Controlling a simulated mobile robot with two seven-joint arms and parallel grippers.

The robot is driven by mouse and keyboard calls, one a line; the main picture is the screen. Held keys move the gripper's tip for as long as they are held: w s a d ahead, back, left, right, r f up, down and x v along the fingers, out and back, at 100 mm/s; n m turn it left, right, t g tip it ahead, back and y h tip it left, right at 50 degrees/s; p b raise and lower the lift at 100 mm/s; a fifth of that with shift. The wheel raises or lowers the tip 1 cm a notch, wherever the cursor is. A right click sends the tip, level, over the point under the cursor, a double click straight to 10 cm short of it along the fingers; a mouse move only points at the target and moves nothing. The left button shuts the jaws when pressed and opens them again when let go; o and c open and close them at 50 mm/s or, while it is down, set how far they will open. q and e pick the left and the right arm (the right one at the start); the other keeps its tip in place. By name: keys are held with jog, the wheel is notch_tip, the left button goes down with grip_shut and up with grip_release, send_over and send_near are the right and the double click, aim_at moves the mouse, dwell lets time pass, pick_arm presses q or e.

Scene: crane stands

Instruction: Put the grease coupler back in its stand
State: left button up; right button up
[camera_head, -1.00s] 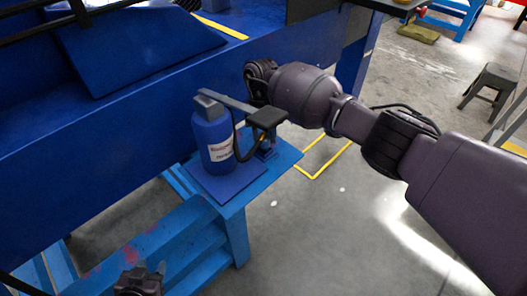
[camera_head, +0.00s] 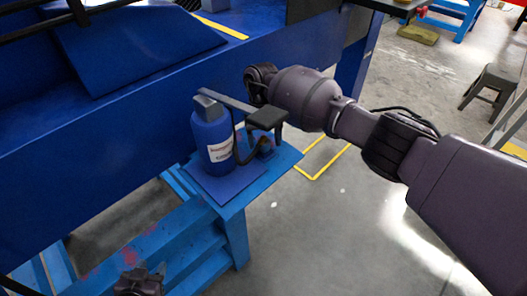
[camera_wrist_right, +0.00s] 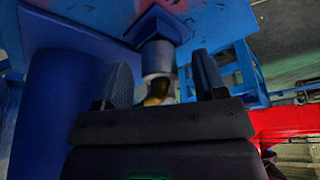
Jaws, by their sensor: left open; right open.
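A grey metal coupler with a brass-coloured part (camera_wrist_right: 158,80) shows in the right wrist view, between the fingers of my right gripper (camera_wrist_right: 163,80). It meets the blue stand (camera_wrist_right: 155,27), which also shows small on the table in the head view (camera_head: 266,151). I cannot tell how deep it sits. My right gripper is open, its fingers on either side of the coupler with gaps. In the head view the coupler is mostly hidden by the wrist. My left gripper (camera_head: 142,270) is open and empty at the bottom edge of the head view.
A blue canister (camera_head: 213,135) with a label, grey lever and black hose (camera_head: 238,148) stands left of the stand. They are on a small blue table (camera_head: 230,207). A large blue structure (camera_head: 100,140) rises behind.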

jog(key=shift+r, duration=0.15)
jog(key=shift+v, duration=1.8)
jog(key=shift+w+r, duration=0.2)
jog(key=shift+r, duration=0.25)
pick_arm(q)
jog(key=shift+s, duration=0.2)
jog(key=shift+w+r, duration=0.2)
jog(key=shift+w, duration=0.05)
